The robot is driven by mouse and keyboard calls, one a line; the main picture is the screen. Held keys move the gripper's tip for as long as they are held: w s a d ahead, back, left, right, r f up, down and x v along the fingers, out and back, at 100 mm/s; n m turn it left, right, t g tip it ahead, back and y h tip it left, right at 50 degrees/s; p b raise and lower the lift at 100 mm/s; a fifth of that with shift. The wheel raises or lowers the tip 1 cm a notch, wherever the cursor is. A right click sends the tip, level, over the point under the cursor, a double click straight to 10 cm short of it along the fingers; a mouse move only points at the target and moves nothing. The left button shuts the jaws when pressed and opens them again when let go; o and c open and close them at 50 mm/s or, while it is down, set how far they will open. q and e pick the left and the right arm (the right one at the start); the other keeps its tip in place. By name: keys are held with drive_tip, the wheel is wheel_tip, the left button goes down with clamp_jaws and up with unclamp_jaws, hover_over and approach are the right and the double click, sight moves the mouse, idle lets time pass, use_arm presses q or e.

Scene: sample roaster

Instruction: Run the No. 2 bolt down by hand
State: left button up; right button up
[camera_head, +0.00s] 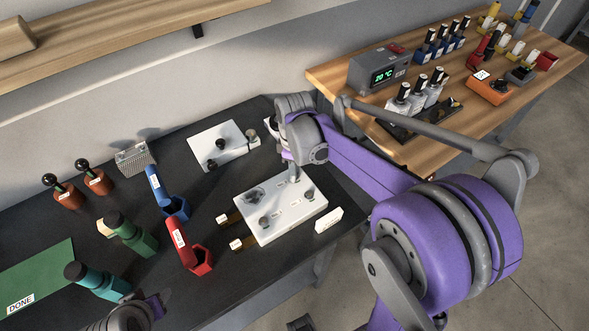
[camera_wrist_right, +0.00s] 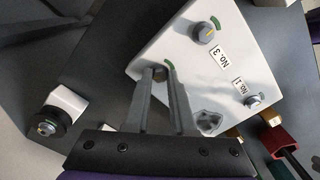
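The white plate (camera_head: 297,208) lies on the dark bench, with bolts standing in it. In the right wrist view, bolt No. 3 (camera_wrist_right: 205,33) and bolt No. 1 (camera_wrist_right: 254,102) stand beside their labels, each next to a green arc. A third bolt head (camera_wrist_right: 158,73), taken as No. 2, sits between my right fingertips, close against both; its label is hidden. My right gripper (camera_head: 294,177) reaches down to the plate's far side in the head view. My left gripper (camera_head: 135,312) is only partly in view at the bottom edge; its fingers cannot be made out.
Green tools (camera_head: 138,240) and a green DONE mat (camera_head: 40,275) lie farther left. A second white plate (camera_head: 222,145) is behind. A small white block (camera_head: 328,220) stands at the plate's right.

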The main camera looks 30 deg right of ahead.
use_arm(q)
drive_tip(key=shift+f, duration=0.1)
use_arm(e)
drive_tip(key=shift+m, duration=0.5)
clamp_jaws()
use_arm(q)
drive_tip(key=shift+s+f+b, duration=0.15)
drive_tip(key=shift+f+b, duration=0.2)
use_arm(e)
drive_tip(key=m, duration=0.3)
use_arm(q)
drive_tip(key=shift+s+f+b, duration=0.1)
drive_tip(key=shift+f+b, duration=0.2)
drive_tip(key=shift+f, duration=0.05)
use_arm(e)
drive_tip(key=m, duration=0.4)
drive_tip(key=shift+m, duration=0.3)
use_arm(q)
drive_tip(key=shift+s+f, duration=0.1)
drive_tip(key=shift+f, duration=0.2)
use_arm(e)
drive_tip(key=m, duration=0.4)
use_arm(q)
drive_tip(key=shift+f+b, duration=0.15)
drive_tip(key=shift+b, duration=0.2)
use_arm(e)
drive_tip(key=shift+m, duration=2.1)
drive_tip(key=o, duration=0.8)
unclamp_jaws()
drive_tip(key=shift+r, duration=0.15)
